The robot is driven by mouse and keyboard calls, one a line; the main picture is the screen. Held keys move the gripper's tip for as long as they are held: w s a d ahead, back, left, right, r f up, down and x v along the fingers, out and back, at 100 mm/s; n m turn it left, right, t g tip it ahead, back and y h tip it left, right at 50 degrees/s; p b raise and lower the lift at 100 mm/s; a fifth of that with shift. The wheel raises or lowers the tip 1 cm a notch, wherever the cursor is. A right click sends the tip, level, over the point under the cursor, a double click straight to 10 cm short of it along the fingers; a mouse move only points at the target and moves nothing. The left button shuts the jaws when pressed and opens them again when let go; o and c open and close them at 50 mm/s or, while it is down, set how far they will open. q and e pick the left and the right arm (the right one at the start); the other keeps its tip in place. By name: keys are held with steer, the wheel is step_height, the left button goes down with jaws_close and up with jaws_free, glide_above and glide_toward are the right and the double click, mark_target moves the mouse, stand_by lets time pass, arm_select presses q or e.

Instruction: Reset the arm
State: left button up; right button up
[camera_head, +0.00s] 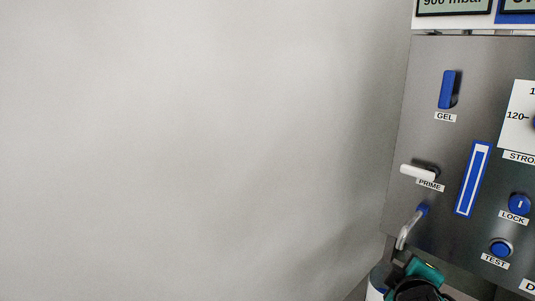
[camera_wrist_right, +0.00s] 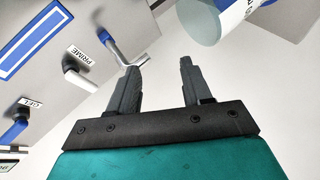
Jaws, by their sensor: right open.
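My right gripper (camera_wrist_right: 160,82) is open and empty in the right wrist view, with its two dark fingers apart. One finger is close to the bent metal spout (camera_wrist_right: 128,50) in the picture; I cannot tell whether they touch. In the head view part of my right arm, teal and black, shows at the bottom right, below the metal spout (camera_head: 408,228). The fingertips are not clear there. My left gripper is not in view.
A grey panel (camera_head: 425,80) on the right carries a blue GEL lever (camera_head: 447,89), a white PRIME lever (camera_head: 417,172), a LOCK knob (camera_head: 519,204) and a TEST button (camera_head: 501,248). A white cylindrical container (camera_wrist_right: 205,15) stands near the spout. The left side shows bare wall.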

steer(key=s+a+f+m+g+y, duration=0.2)
steer(key=s+f+g, duration=0.15)
steer(key=s, duration=0.55)
steer(key=s+a+f+m+g+y, duration=0.25)
steer(key=s+f, duration=0.25)
steer(key=s, duration=0.4)
steer(key=s+a+f+m+g+y, duration=0.1)
steer(key=s+a+f+m+g, duration=0.2)
steer(key=s+f, duration=0.35)
steer(key=w+a+f+n+t+y, duration=0.1)
steer(key=w+a+f+t, duration=0.1)
steer(key=w+f+t, duration=0.4)
steer(key=shift+w+a+f+t+y, duration=0.2)
steer(key=shift+f+t+y, duration=0.15)
steer(key=shift+f+t, duration=0.4)
